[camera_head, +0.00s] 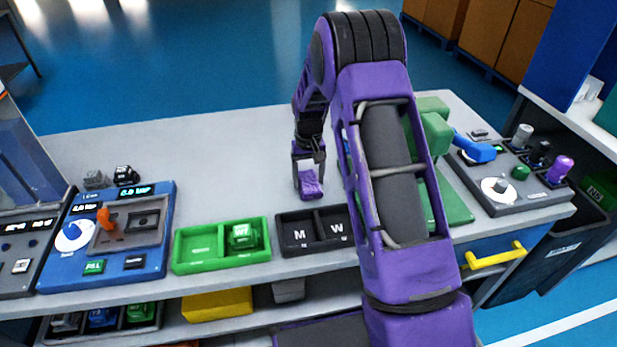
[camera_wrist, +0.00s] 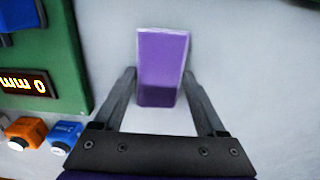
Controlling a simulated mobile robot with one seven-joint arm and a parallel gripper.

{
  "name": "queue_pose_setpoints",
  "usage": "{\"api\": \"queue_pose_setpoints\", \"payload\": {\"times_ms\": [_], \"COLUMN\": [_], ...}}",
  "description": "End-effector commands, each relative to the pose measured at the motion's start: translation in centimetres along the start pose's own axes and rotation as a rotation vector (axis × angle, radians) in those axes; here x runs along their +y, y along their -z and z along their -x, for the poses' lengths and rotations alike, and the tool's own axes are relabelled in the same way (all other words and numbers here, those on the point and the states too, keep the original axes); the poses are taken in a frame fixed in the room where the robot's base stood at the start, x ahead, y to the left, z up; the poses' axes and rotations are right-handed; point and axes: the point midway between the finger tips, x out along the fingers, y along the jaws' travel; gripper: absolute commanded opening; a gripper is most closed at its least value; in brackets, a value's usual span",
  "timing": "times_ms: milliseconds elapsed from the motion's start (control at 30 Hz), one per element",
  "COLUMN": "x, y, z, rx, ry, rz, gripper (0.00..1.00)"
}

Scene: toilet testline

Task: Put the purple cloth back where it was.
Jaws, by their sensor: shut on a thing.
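The purple cloth (camera_head: 312,187) looks like a small folded purple block; in the wrist view it (camera_wrist: 161,65) sits between the two fingers. My gripper (camera_head: 308,176) is shut on it and points down over the grey bench top, behind the black tray (camera_head: 285,236). In the wrist view my gripper (camera_wrist: 159,78) has a finger on each side of the cloth. I cannot tell whether the cloth touches the bench. The black tray's visible compartments are marked M and W and look empty; my arm hides its right end.
Left of the black tray is a green tray (camera_head: 192,262) with a green block (camera_head: 243,237) in its right compartment. A blue control panel (camera_head: 75,275) stands further left. A green machine (camera_head: 432,128) is partly behind my arm, and a grey dial panel (camera_head: 530,196) is at right.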

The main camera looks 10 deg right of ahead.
Motion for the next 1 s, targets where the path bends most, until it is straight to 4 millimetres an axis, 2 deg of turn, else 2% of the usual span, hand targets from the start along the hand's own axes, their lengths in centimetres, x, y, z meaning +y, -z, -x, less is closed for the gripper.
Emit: {"api": "queue_pose_setpoints", "payload": {"times_ms": [33,67,200,433,567,1000], "x": [0.0,0.0,0.0,0.0,0.0,0.0], "y": [0.0,0.0,0.0,0.0,0.1,0.0], "z": [-0.3,-0.3,-0.2,-0.1,0.7,9.5], "rx": [0.0,0.0,0.0,0.0,0.002,0.003], "ry": [0.0,0.0,0.0,0.0,0.0,0.0], "rz": [0.0,0.0,0.0,0.0,0.0,0.0], "gripper": [0.12,0.75,1.0,1.0,1.0,1.0]}}
